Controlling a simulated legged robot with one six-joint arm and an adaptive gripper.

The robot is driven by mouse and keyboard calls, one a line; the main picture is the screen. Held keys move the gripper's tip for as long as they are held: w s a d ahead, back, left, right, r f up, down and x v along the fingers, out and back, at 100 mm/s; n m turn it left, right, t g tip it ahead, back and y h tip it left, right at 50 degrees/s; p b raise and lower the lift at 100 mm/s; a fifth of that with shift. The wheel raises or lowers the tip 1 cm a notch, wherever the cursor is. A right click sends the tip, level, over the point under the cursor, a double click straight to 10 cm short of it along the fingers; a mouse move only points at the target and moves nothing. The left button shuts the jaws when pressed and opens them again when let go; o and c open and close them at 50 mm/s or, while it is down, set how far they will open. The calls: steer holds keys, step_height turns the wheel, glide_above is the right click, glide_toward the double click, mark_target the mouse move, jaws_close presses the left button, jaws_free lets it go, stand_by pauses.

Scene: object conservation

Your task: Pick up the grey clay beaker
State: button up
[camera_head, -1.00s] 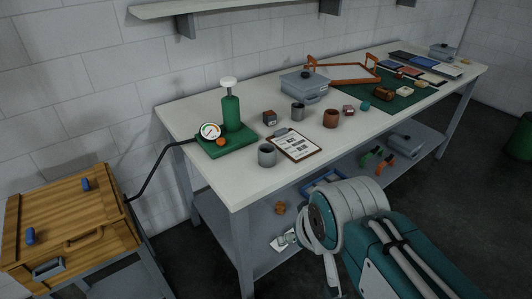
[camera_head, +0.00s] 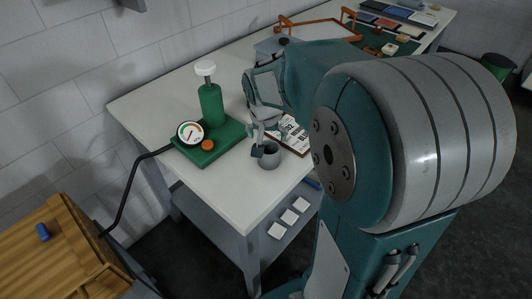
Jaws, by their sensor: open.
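The grey clay beaker (camera_head: 268,160) stands upright on the white workbench (camera_head: 215,185), near its front edge. My gripper (camera_head: 265,143) is open and points down at the beaker's rim from above. One dark fingertip overlaps the rim in the picture. I cannot tell whether it reaches inside the beaker or touches it. My gripper and arm hide the bench just behind.
A green pump (camera_head: 210,105) with a round gauge (camera_head: 190,132) stands left of the beaker. An orange-framed tray (camera_head: 318,27) is farther back. The bench's near corner is clear.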

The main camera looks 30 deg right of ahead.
mark_target(269, 151)
steer(key=x, duration=0.8)
steer(key=shift+d+f, duration=0.2)
steer(key=shift+f, duration=0.05)
steer(key=c, duration=1)
